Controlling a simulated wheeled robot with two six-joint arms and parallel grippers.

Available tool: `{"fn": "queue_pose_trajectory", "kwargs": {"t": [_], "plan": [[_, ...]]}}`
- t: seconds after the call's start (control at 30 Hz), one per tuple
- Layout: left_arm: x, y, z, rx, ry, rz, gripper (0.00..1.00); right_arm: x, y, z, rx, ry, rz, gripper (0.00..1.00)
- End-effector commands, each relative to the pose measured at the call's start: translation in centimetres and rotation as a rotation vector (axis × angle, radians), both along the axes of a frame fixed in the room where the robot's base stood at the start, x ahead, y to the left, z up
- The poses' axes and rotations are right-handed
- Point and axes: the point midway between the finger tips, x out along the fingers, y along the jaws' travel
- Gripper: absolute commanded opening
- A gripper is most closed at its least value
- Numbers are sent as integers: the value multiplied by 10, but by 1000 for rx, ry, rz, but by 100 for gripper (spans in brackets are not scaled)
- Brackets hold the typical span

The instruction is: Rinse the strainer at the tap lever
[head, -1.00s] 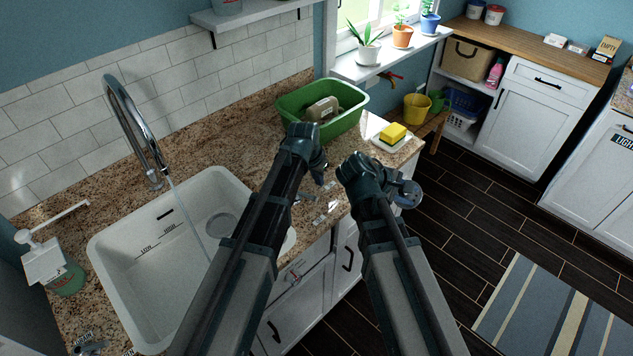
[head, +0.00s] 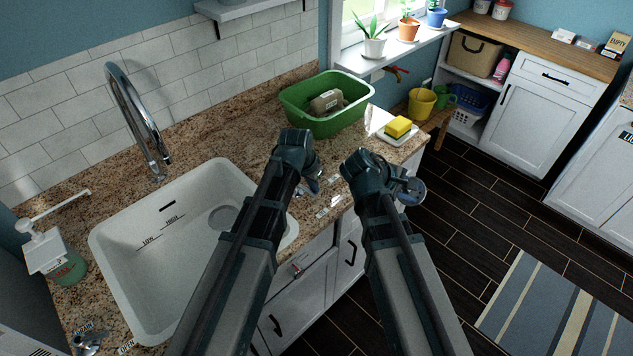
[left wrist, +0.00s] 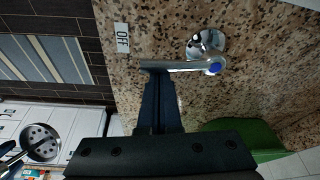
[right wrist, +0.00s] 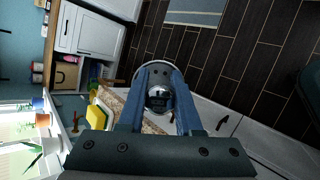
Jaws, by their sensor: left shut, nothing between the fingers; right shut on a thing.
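The strainer (head: 412,192), a round metal disc with holes, is held by my right gripper (head: 398,186) above the floor just past the counter's front edge. Its perforated face (left wrist: 41,142) also shows in the left wrist view, and it sits between the fingers in the right wrist view (right wrist: 158,72). My left gripper (head: 312,184) is shut and empty, low over the counter right of the sink. In the left wrist view, its fingertips (left wrist: 156,70) are at the grey tap lever (left wrist: 182,66), seemingly touching its free end, near the "OFF" label (left wrist: 122,38). No water runs from the tap (head: 133,110).
The white sink (head: 150,275) is left of my arms. A green tub (head: 305,113) with a beige item stands at the back of the counter. A yellow sponge (head: 397,126) lies on a white dish at the right corner. A soap bottle (head: 62,262) stands at left.

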Motion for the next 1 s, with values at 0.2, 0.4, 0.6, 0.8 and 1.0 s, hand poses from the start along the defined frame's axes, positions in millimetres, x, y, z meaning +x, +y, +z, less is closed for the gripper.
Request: {"fn": "queue_pose_trajectory", "kwargs": {"t": [0.2,0.4,0.6,0.8,1.0], "plan": [[-1,0,0,1,1,0,0,0,0,0,0,0,0,0],[2,-1,-1,0,0,0,0,0,0,-1,0,0,0,0],[15,-9,-5,0,1,1,0,0,0,-5,0,0,0,0],[23,-14,8,1,0,4,0,0,0,8,0,0,0,0],[16,-7,39,0,1,5,0,0,0,39,0,0,0,0]]}}
